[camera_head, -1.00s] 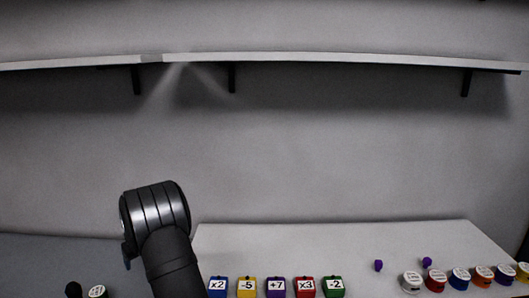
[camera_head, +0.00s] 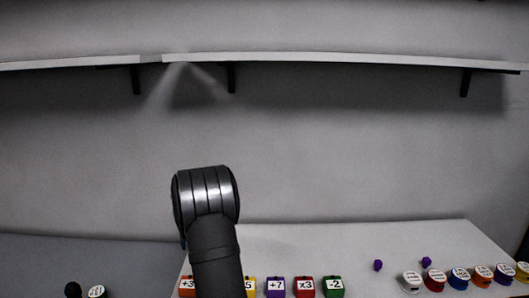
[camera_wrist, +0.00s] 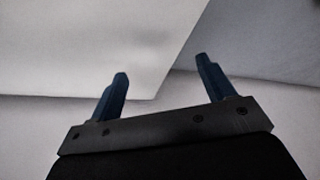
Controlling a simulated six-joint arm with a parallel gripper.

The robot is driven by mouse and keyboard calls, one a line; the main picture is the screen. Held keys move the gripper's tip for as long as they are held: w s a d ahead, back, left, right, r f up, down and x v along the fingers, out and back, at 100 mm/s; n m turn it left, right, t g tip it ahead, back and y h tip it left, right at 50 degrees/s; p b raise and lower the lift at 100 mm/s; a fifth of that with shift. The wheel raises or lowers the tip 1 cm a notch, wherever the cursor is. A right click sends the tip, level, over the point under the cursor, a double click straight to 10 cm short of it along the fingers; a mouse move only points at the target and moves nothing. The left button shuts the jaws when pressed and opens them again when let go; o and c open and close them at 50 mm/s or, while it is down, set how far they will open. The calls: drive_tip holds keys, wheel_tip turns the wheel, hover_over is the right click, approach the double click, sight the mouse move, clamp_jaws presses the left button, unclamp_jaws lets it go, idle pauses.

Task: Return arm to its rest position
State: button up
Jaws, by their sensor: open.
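My gripper (camera_wrist: 162,92) shows in the wrist view with its two dark blue fingers spread apart and nothing between them. Beyond the fingers are only plain pale surfaces and an edge. In the head view, my dark arm rises from the bottom edge, left of centre, with its rounded joint above the white table (camera_head: 400,237). The gripper itself does not show in the head view.
Labelled cubes stand along the table's front, including a purple +7 cube (camera_head: 275,287), a red x3 cube (camera_head: 304,287) and a green -2 cube (camera_head: 333,287); my arm hides part of the row. Purple pieces (camera_head: 378,265) and several round labelled items (camera_head: 459,278) sit right. A shelf (camera_head: 340,58) spans the wall.

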drive_tip(key=d+m, duration=0.1)
drive_tip(key=d, duration=0.4)
drive_tip(key=w+d+r+m, duration=0.1)
drive_tip(key=d, duration=0.4)
drive_tip(key=d+m+h, duration=0.1)
drive_tip(key=d, duration=0.4)
drive_tip(key=shift+w+d+r, duration=0.2)
drive_tip(key=shift+w+r, duration=0.15)
drive_tip(key=shift+r, duration=0.05)
drive_tip(key=s+d+r+m+h, duration=0.1)
drive_tip(key=d+m, duration=0.2)
drive_tip(key=d, duration=1)
drive_tip(key=shift+s+d+r+t, duration=0.2)
drive_tip(key=shift+s+d+t, duration=0.1)
drive_tip(key=shift+d, duration=0.05)
